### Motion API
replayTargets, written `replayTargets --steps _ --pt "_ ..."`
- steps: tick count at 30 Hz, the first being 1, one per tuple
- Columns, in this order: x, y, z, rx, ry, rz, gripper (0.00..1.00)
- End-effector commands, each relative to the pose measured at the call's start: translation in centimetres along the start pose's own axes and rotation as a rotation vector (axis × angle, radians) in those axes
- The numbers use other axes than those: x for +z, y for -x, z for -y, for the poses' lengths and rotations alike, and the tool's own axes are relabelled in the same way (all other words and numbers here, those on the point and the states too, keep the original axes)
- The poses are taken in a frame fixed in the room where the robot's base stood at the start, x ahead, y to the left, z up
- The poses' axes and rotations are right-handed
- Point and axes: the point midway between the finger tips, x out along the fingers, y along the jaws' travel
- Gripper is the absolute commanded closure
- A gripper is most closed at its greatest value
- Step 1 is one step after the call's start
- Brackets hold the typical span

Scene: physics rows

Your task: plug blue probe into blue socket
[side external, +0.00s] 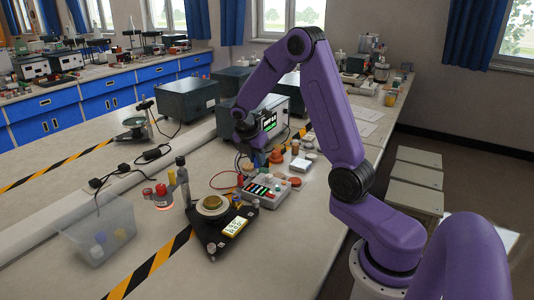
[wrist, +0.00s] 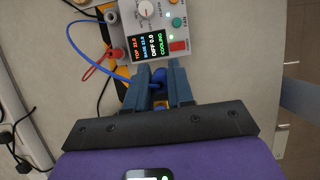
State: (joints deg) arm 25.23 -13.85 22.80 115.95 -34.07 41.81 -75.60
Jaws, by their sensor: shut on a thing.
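My gripper (wrist: 158,78) points at a light grey control box (wrist: 140,32) in the wrist view. Its fingers are shut on the blue probe (wrist: 158,87), which shows only partly between them. A blue cable (wrist: 101,60) runs from the probe, curving left and up beside the box. The box has a lit screen reading top, base, difference and "cooling". In the side view the box (side external: 279,195) sits on the bench, with my gripper behind it, its fingertips mostly hidden. I cannot make out the blue socket with certainty in either view.
In the side view a black stand with a brass disc (side external: 212,204) is left of the box, and a clear bin (side external: 75,240) is farther left.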

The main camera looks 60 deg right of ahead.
Motion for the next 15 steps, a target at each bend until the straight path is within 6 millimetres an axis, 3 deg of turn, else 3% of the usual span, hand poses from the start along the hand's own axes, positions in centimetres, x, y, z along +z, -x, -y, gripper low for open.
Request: replayTargets --steps 1,6,10,15 --pt "-1.7 0.8 -0.7 0.003 0.007 0.0 1.0" --pt "-5.9 2.6 -1.8 0.001 0.004 0.001 1.0" --pt "-7.8 3.4 -2.2 0.001 0.0 0.001 1.0" --pt "-8.5 3.3 -2.3 -0.001 -0.002 0.002 1.0"
